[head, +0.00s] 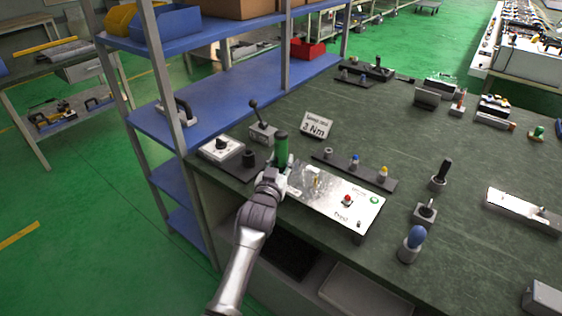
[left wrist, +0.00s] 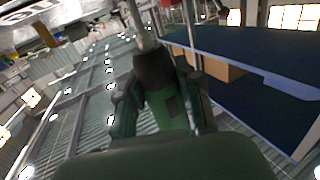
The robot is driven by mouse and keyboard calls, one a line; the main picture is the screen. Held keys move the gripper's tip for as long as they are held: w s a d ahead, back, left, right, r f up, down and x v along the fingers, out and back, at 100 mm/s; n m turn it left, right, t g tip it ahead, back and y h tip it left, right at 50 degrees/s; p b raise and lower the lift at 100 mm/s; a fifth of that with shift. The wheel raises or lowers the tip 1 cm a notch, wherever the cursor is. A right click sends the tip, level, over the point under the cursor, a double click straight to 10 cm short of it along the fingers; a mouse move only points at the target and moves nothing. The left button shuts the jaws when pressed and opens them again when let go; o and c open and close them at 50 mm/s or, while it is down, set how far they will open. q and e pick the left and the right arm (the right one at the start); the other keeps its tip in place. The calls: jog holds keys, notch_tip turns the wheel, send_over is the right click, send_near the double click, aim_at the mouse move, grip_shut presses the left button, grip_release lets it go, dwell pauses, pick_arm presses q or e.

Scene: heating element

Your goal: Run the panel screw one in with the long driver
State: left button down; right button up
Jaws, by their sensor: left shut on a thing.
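My left gripper (head: 280,172) is shut on a green-handled driver with a dark top (head: 281,150), held roughly upright at the left end of the pale metal panel (head: 325,209). In the left wrist view the green handle (left wrist: 168,108) sits between the two fingers, with a dark collar and a thin metal shaft beyond it. The driver's lower end is hidden by the gripper in the head view. I cannot pick out screw one or tell whether the tip touches it. A small yellowish upright piece (head: 316,181) stands on the panel. My right gripper is not in view.
A dark strip with several coloured-top pieces (head: 370,173) lies behind the panel, near a "3 Nm" sign (head: 317,125). A lever box (head: 262,133) and a white box with a black knob (head: 221,147) stand close left. A blue shelf rack (head: 240,97) borders the bench's left.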

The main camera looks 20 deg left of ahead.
aim_at(279, 151)
pick_arm(q)
notch_tip(279, 151, up, 5)
jog(key=p, duration=0.4)
jog(key=shift+r+p, duration=0.15)
jog(key=shift+p, duration=0.25)
